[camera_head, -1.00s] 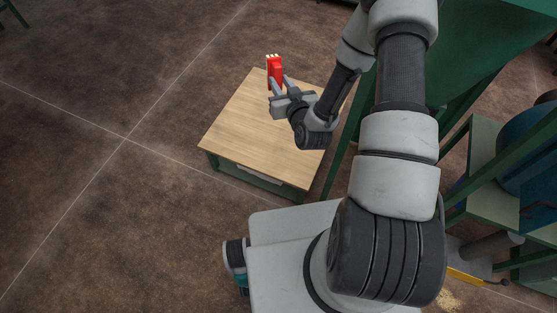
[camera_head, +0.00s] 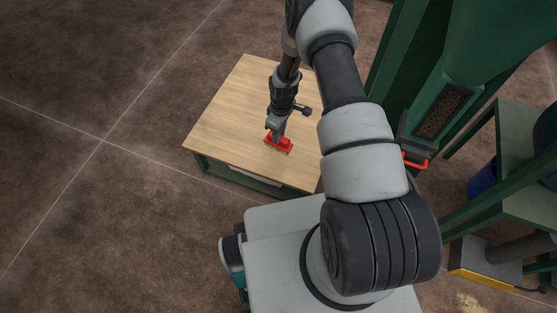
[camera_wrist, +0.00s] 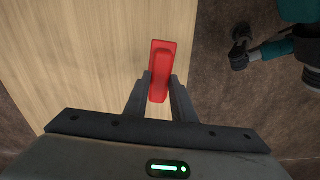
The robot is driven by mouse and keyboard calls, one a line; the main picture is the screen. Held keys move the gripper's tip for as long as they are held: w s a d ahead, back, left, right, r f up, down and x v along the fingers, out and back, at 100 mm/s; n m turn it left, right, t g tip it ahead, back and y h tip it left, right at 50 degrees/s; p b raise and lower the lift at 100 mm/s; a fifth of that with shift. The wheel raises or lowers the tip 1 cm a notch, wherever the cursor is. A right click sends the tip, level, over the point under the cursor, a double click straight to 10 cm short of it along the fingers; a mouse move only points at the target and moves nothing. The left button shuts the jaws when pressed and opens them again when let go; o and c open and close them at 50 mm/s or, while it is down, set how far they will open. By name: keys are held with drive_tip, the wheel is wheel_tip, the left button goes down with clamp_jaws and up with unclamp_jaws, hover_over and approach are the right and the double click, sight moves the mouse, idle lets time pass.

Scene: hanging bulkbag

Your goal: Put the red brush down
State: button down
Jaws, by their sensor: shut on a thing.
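The red brush (camera_head: 278,144) is at the wooden-topped table (camera_head: 235,120), over the front part of its top. Its pale bristles face down; whether they touch the wood I cannot tell. My gripper (camera_head: 276,134) points down and is shut on the brush from above. In the wrist view the red brush (camera_wrist: 160,70) lies between the two dark fingers of my gripper (camera_wrist: 160,88), with bare wood to its left and the table edge just to its right.
The left and back of the tabletop are clear. A green frame with a hopper (camera_head: 465,80) and a red handle (camera_head: 415,162) stands to the right. A green side table (camera_head: 510,180) is farther right. Brown floor (camera_head: 80,200) is open to the left.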

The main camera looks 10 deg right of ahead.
drive_tip(key=shift+d+f, duration=0.15)
drive_tip(key=shift+f, duration=0.5)
drive_tip(key=shift+d+r+n, duration=0.1)
drive_tip(key=shift+d+n, duration=0.05)
drive_tip(key=shift+n, duration=0.15)
drive_tip(key=shift+s, duration=0.1)
wheel_tip(320, 180, down, 10)
drive_tip(key=b, duration=0.3)
drive_tip(key=shift+r, duration=0.1)
drive_tip(key=c, duration=1.5)
unclamp_jaws()
